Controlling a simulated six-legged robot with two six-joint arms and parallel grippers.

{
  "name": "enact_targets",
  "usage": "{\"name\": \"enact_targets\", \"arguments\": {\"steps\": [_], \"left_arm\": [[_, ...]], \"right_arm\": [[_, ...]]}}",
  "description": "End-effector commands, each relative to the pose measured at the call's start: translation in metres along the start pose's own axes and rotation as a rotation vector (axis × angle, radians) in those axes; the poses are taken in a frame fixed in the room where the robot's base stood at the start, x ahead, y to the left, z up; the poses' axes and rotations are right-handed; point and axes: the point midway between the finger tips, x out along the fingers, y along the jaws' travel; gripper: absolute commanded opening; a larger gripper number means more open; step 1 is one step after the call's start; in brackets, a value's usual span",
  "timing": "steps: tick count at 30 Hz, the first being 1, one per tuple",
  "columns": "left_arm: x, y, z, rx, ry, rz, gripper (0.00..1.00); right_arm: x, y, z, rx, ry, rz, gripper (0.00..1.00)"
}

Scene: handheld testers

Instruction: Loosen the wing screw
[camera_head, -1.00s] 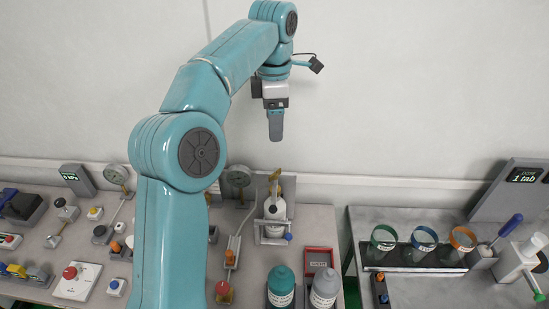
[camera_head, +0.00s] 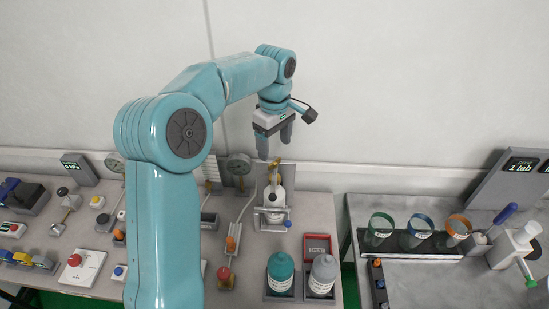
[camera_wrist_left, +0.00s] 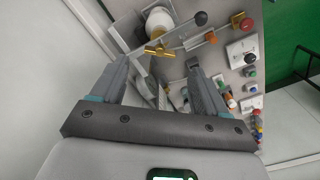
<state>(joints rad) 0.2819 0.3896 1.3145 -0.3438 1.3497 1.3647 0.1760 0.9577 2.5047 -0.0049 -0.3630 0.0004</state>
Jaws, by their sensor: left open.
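The brass wing screw (camera_head: 274,166) stands on top of a white bottle-like body (camera_head: 276,198) held in a grey metal stand at the back of the left table. In the left wrist view the brass wings (camera_wrist_left: 156,51) show beyond the fingertips, roughly centred between them. My left gripper (camera_head: 275,148) is open and empty, pointing down just above the wing screw. Its two fingers are spread wide in the left wrist view (camera_wrist_left: 155,66), apart from the screw. My right gripper is in neither view.
The wall is behind. Coloured-rim cups (camera_head: 418,230) stand on the right table.

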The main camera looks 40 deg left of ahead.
Motion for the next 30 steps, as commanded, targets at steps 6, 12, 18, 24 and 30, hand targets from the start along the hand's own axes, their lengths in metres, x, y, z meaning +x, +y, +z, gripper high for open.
{"name": "enact_targets", "arguments": {"steps": [6, 12, 18, 24, 30], "left_arm": [[0.039, 0.0, 0.0, 0.0, -0.001, -0.004, 0.74], [0.053, 0.0, 0.0, -0.001, 0.0, -0.001, 0.74], [0.054, 0.0, 0.0, -0.001, 0.0, 0.0, 0.74], [0.054, 0.0, 0.0, -0.001, 0.0, 0.0, 0.29], [0.054, 0.0, 0.0, -0.004, 0.0, 0.0, 0.18]], "right_arm": [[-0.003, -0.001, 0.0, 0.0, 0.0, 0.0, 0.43], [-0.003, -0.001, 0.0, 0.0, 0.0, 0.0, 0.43], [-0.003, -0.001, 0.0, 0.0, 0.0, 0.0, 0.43], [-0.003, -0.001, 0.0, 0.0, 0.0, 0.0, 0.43], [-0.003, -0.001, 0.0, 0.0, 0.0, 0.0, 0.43]]}}
